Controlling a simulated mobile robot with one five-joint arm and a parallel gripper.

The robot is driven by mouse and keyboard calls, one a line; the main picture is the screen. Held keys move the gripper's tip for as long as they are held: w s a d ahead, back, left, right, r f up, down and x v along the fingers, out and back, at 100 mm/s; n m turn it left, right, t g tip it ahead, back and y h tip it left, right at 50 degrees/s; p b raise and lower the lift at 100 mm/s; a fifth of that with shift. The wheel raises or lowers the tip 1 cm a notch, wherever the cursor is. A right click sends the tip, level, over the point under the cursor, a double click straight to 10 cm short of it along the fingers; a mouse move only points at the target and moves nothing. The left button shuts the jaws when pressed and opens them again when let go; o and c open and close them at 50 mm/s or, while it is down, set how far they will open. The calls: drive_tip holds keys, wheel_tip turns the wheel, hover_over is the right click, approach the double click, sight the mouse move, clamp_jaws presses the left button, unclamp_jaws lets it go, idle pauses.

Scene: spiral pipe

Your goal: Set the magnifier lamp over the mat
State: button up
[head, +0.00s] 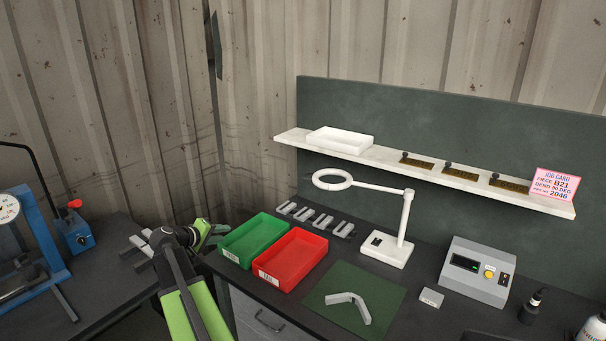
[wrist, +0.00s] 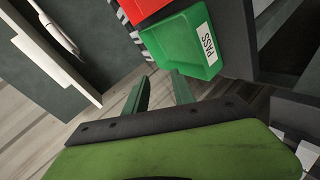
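The white magnifier lamp (head: 405,222) stands on the bench, its base behind the mat. Its arm reaches left from the post, and its ring (head: 332,180) hangs above the grey clips, behind and left of the mat. The dark green mat (head: 390,298) lies at the bench front with a bent grey piece (head: 348,299) on it. My gripper (head: 212,233) is left of the green tray, well away from the lamp. In the wrist view my gripper (wrist: 162,86) has its two fingers apart with nothing between them.
A green tray (head: 228,255) and a red tray (head: 266,277) stand between my gripper and the mat. Grey clips (head: 316,219) lie behind them. A shelf (head: 440,180) runs along the back panel. A control box (head: 478,271) stands right of the lamp. Blue equipment (head: 45,245) stands far left.

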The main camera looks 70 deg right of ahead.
sight(304, 176)
drive_tip(key=s+d+r+g+h, duration=0.2)
drive_tip(key=s+d+r, duration=0.35)
drive_tip(key=d, duration=0.35)
drive_tip(key=s+d+r+g+h, duration=0.1)
drive_tip(key=s+d+r+h, duration=0.1)
drive_tip(key=s+d+r, duration=0.45)
drive_tip(key=x, duration=1.9)
drive_tip(key=shift+s+d+f+b, duration=0.2)
drive_tip(key=shift+d+f+b, duration=0.15)
drive_tip(key=shift+f+b, duration=0.05)
clamp_jaws()
drive_tip(key=shift+a, duration=0.1)
